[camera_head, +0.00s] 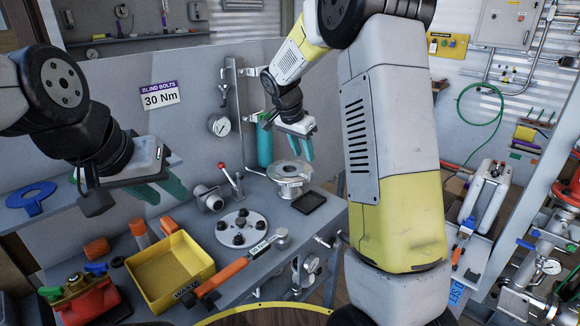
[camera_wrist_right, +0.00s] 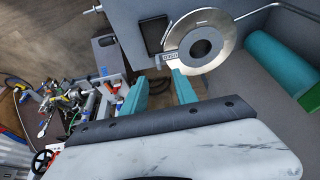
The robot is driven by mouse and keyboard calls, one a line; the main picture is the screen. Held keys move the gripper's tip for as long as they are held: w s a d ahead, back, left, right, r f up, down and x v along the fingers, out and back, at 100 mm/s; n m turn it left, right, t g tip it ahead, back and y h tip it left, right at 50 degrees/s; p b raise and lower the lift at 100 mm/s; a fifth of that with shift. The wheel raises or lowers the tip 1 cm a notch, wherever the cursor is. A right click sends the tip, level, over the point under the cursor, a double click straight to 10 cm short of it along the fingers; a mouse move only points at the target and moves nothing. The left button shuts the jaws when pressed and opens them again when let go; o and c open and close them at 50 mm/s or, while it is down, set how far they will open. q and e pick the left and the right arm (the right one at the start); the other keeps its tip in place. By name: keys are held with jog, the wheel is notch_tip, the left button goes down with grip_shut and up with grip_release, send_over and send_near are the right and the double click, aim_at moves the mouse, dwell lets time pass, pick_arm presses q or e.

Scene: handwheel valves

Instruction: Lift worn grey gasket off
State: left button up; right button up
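The worn grey gasket (camera_head: 290,168) appears as a flat grey ring lying on top of the flanged pipe stub on the bench. In the right wrist view, the ring (camera_wrist_right: 230,45) has a dark centre, and a small labelled tab (camera_wrist_right: 170,55) sticks out from its edge. My right gripper (camera_head: 305,148) is above and slightly right of the stub. Its teal fingers (camera_wrist_right: 160,92) are apart and empty, with one fingertip close to the tab in the picture; I cannot tell whether they touch. My left gripper (camera_head: 159,189) is open and empty over the left bench.
A bolt plate (camera_head: 240,228), torque wrench (camera_head: 222,276) and black tray (camera_head: 309,201) lie near the stub. A teal cylinder (camera_head: 264,145) stands behind.

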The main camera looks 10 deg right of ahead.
aim_at(311, 172)
jog(key=x, duration=0.8)
jog(key=shift+d+f, duration=0.15)
jog(key=shift+d, duration=0.15)
grip_shut()
